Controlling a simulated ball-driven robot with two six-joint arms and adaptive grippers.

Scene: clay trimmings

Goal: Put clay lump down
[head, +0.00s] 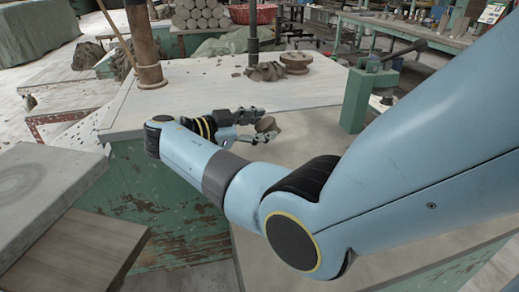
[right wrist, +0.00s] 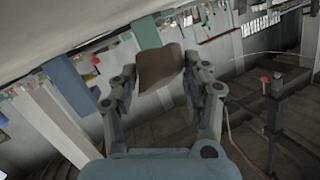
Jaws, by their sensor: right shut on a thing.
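The clay lump (right wrist: 160,67) is a brown, roughly rounded block between the two fingers of my right gripper (right wrist: 162,88) in the right wrist view. I cannot tell whether the lump touches the worktop. My left gripper is not in view.
A heap of grey-brown clay pieces (head: 266,71) and a round wooden disc (head: 296,61) sit farther back on the worktop. The worktop's middle left is clear.

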